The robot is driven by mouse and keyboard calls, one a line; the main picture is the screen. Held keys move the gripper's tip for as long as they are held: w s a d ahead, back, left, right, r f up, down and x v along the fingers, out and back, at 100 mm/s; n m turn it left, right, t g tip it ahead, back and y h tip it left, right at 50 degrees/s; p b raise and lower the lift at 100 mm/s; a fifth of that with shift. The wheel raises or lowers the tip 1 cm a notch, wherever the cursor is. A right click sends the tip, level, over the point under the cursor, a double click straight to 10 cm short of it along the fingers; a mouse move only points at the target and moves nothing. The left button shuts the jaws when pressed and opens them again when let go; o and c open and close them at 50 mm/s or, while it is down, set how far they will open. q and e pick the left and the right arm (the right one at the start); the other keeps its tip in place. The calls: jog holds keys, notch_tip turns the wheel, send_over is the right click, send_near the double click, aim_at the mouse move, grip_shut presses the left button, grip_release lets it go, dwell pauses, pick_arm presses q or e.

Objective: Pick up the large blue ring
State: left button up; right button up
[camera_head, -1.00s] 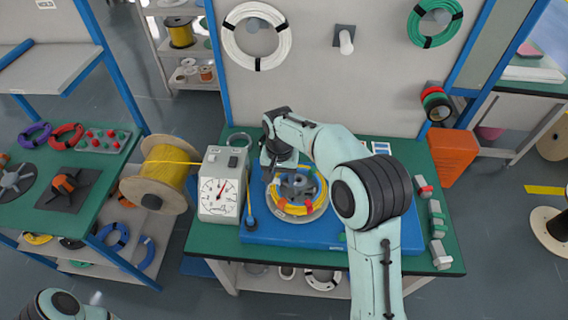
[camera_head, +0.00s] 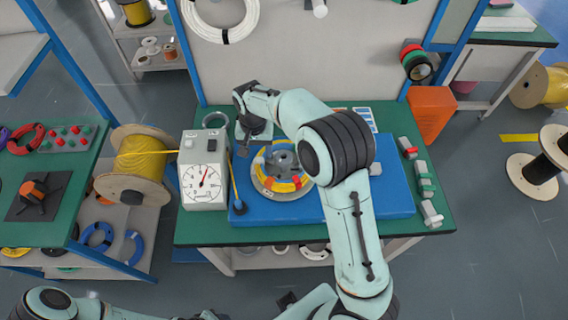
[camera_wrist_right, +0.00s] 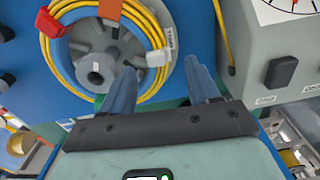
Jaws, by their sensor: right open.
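Two blue rings lie on the lower shelf of the left table in the head view: a larger-looking one (camera_head: 97,237) and one partly cut off by the table leg (camera_head: 135,247). My right gripper (camera_head: 243,148) is over the blue board, at the left edge of the yellow cable coil (camera_head: 283,187). In the right wrist view the right gripper (camera_wrist_right: 158,72) is open, with nothing between its fingers, beside the coil. It is far from the blue rings. My left arm shows along the bottom edge; its gripper cannot be made out.
The coil sits on a grey reel on the blue board (camera_head: 390,205) of the green table. A dial gauge (camera_head: 204,183) and a yellow spool (camera_head: 140,160) stand to the left. A red ring (camera_head: 25,138) lies on the left table.

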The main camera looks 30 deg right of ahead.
aim_at(258, 158)
jog(key=f, duration=0.4)
jog(key=shift+s+f, duration=0.2)
jog(key=shift+f, duration=0.1)
jog(key=shift+c, duration=0.3)
jog(key=shift+r, duration=0.1)
grip_shut()
